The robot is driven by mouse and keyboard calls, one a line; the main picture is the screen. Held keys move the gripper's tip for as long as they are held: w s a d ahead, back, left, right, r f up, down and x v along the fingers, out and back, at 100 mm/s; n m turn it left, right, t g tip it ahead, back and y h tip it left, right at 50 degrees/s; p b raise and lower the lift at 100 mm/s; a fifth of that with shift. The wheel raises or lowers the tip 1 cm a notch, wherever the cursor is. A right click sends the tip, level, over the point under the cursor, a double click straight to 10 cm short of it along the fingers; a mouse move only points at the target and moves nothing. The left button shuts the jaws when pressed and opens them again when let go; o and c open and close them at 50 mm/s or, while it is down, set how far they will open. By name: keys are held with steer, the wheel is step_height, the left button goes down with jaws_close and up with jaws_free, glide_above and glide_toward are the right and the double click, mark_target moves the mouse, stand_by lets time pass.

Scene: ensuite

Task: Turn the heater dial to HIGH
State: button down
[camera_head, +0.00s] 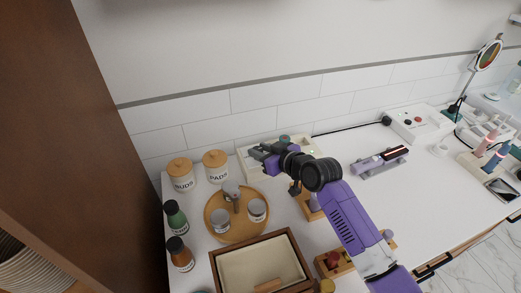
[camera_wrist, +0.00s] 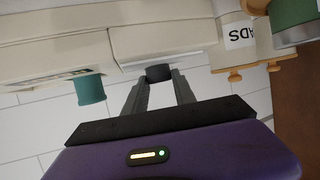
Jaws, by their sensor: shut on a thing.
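The heater (camera_head: 245,163) is a low cream-white box against the tiled wall, partly hidden by my arm in the head view. In the wrist view, which looks upside down, its pale body (camera_wrist: 160,38) fills the top. A small dark round dial (camera_wrist: 158,73) sits at its edge, between the fingertips of my gripper (camera_wrist: 158,82). The gripper is shut on this dial. A teal knob (camera_wrist: 90,89) stands apart, to the left in that view. In the head view my gripper (camera_head: 257,152) is over the heater and hides the dial. The dial's markings cannot be read.
Two lidded jars (camera_head: 181,178) stand left of the heater. A round wooden tray (camera_head: 237,233) holding small jars is in front, with a wooden box (camera_head: 300,273) nearer. A purple tool on a stand (camera_head: 380,162) lies right. The counter's middle right is clear.

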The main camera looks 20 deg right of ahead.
steer(key=shift+a+r+m+t+h+p, duration=0.15)
steer(key=shift+r+m+t+h+p, duration=0.2)
steer(key=shift+p, duration=0.55)
steer(key=shift+f+m+h+p, duration=0.25)
steer(key=shift+m+h+p, duration=0.1)
steer(key=shift+h+p, duration=0.1)
steer(key=c, duration=1)
jaws_free()
steer(key=shift+s, duration=0.15)
steer(key=shift+b+v, duration=0.55)
steer(key=shift+v, duration=3.25)
